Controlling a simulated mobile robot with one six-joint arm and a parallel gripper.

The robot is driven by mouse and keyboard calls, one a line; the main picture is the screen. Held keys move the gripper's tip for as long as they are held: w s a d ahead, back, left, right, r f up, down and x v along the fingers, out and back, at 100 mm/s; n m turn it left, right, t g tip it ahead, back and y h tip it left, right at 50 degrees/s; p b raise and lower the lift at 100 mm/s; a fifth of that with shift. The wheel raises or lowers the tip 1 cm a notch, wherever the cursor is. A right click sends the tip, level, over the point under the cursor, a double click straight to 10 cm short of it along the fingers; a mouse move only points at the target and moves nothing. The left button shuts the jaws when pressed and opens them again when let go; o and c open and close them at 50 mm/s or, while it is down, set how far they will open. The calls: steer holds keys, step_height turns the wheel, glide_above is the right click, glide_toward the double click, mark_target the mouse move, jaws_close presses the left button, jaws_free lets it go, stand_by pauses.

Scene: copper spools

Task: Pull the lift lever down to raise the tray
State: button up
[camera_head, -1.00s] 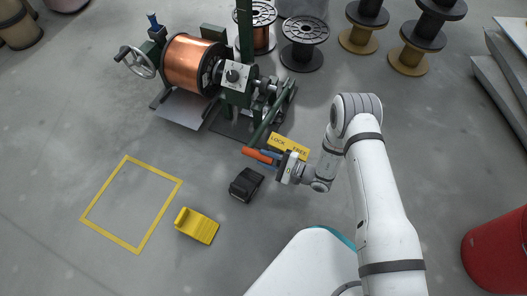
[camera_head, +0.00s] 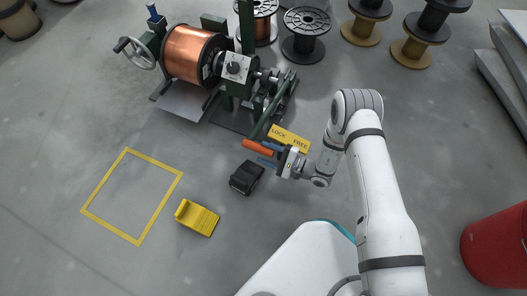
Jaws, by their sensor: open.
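The lift lever is a green bar with an orange handle (camera_head: 259,146), hanging low at the front of the green spool machine (camera_head: 236,80). A flat grey plate, which may be the tray (camera_head: 181,109), lies low under the copper spool (camera_head: 192,53). Its height above the floor is hard to judge.
A yellow LOCK/FREE plate (camera_head: 290,138) is just beyond my gripper. A black block (camera_head: 246,179) and a yellow chock (camera_head: 197,217) lie on the floor in front. A yellow floor square (camera_head: 105,179) is empty. A red bin (camera_head: 497,246) stands at right.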

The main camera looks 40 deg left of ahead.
steer(key=p+v, duration=0.2)
steer(key=v, duration=0.5)
steer(key=shift+d, duration=0.25)
steer(key=w+d+r+n+g+h+p, duration=0.1)
steer(key=w+d+r+n+h+p, duration=0.3)
steer(key=r, duration=0.9)
steer(key=w+d+r+m+g+p, duration=0.15)
steer(key=r+p, duration=0.45)
steer(key=r, duration=0.8)
steer(key=w+d+r+n+h+p, duration=0.25)
steer(key=r+p, duration=0.35)
steer(key=r, duration=0.7)
steer(key=s+d+r+t+h+p, duration=0.2)
steer(key=d+r+p, duration=0.5)
steer(key=d+r, duration=0.4)
steer(key=s+d+r+t+h+p, duration=0.2)
steer(key=d+r+t+h+p, duration=0.3)
steer(key=d+r, duration=0.6)
steer(key=s+d+r+m+t+h+p, duration=0.1)
steer(key=s+d+r+t+h+p, duration=0.2)
steer(key=d+r+p, duration=0.7)
steer(key=shift+d+r+t, duration=0.55)
steer(key=shift+r+t, duration=0.2)
steer(key=shift+r, duration=4.75)
steer(key=shift+s, duration=0.1)
